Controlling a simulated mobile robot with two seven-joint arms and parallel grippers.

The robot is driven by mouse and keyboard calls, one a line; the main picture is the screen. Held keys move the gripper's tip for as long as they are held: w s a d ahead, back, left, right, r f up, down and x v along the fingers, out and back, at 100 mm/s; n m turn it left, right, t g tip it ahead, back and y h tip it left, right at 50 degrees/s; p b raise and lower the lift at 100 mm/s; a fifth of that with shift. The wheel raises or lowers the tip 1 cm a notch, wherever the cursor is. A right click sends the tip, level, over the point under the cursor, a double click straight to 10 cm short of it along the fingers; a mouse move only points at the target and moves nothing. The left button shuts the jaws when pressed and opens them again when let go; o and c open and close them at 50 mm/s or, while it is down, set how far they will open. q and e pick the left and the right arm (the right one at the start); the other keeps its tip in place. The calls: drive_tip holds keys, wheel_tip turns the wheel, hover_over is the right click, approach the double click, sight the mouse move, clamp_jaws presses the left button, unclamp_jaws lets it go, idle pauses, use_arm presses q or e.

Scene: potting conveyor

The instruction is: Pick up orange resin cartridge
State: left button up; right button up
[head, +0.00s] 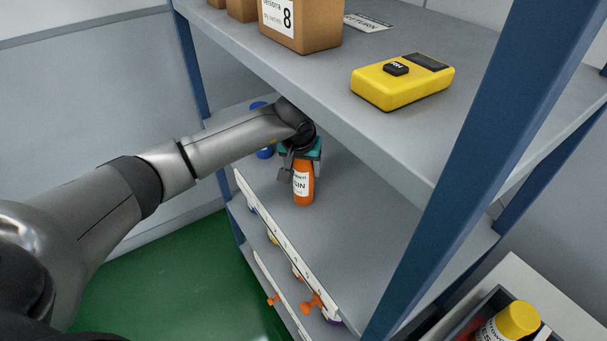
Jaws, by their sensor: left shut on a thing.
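The orange resin cartridge (304,191) stands upright at the middle shelf of the rack, with a white label on its front. I cannot tell whether its base touches the shelf. My left arm reaches in from the left, under the upper shelf. My left gripper (299,168) is shut on the cartridge's upper part. The gripper and wrist hide the cartridge's top. My right gripper is not in view.
The upper shelf (350,135) overhangs my left wrist and holds a yellow device (402,82) and a cardboard box (300,28). A blue item (264,153) stands behind my forearm. A blue post (465,165) rises at right. The middle shelf (350,230) is clear right of the cartridge.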

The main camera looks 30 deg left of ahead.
use_arm(q)
clamp_jaws()
drive_tip(key=shift+r, duration=0.15)
